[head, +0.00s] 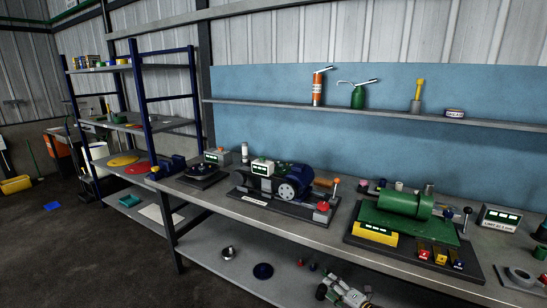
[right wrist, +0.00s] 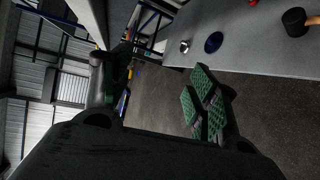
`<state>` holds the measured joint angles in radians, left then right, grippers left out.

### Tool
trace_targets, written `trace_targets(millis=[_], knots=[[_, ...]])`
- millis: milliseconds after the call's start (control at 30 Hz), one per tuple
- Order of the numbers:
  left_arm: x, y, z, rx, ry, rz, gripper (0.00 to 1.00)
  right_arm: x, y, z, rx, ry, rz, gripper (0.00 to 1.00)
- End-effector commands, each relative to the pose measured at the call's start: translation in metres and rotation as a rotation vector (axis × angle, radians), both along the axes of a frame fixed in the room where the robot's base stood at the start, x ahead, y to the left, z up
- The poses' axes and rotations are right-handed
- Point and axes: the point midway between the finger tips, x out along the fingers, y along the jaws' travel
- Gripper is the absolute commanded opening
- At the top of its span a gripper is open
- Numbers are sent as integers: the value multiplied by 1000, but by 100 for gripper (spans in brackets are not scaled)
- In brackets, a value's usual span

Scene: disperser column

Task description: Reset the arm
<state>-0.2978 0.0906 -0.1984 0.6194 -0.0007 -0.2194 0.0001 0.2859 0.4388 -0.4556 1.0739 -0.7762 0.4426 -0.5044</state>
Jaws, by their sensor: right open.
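My right gripper (head: 334,291) shows at the bottom of the head view, in front of the bench's lower shelf. In the right wrist view its green ribbed finger pads (right wrist: 203,101) stand apart with nothing between them. The gripper is open and empty, with dark floor behind the pads. My right arm is mostly out of the head view. My left gripper is not in view.
The workbench (head: 222,196) carries a blue motor (head: 296,182) and a green cylinder machine (head: 405,203). Its lower shelf (head: 213,241) holds a dark blue disc (head: 263,271) and a metal part (head: 228,252). Open floor (head: 90,255) lies at left.

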Motion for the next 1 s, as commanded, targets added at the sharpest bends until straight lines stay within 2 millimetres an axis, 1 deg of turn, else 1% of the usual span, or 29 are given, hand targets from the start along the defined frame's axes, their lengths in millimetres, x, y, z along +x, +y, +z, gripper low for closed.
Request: trace_targets(millis=[33, 67, 100, 167, 200, 267, 300, 400, 467, 500, 567, 600, 767, 800, 867, 900, 967, 1000], knots=[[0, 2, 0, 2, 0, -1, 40, -10, -5, -22, 41, 54, -50, 60], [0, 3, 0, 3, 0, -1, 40, -15, -8, -34, 67, 85, -79, 60], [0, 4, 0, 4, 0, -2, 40, -22, -13, -49, 97, 125, -119, 60], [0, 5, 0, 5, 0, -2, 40, -33, -19, -71, 142, 182, -177, 60], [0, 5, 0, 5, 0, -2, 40, -42, -24, -87, 171, 221, -216, 60], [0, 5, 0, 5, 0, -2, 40, -55, -30, -108, 212, 276, -272, 60], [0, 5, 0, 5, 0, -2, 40, -65, -33, -123, 238, 312, -309, 60], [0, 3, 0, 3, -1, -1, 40, -90, -42, -157, 298, 399, -401, 60], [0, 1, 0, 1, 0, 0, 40, -106, -46, -177, 332, 451, -455, 60], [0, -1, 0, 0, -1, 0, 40, -118, -50, -190, 354, 484, -491, 60], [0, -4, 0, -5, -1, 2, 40, -135, -54, -209, 385, 533, -544, 60], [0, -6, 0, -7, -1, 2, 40, -148, -56, -222, 404, 566, -580, 60], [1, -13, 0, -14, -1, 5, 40, -200, -63, -268, 476, 689, -720, 60], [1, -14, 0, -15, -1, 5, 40, -214, -65, -279, 495, 720, -756, 60], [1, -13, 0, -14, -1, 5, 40, -234, -67, -295, 518, 764, -808, 60], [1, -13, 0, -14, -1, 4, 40, -249, -68, -305, 532, 793, -843, 60], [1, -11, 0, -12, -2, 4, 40, -271, -68, -319, 555, 837, -895, 60], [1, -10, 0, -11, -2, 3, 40, -286, -69, -328, 569, 864, -928, 60]])
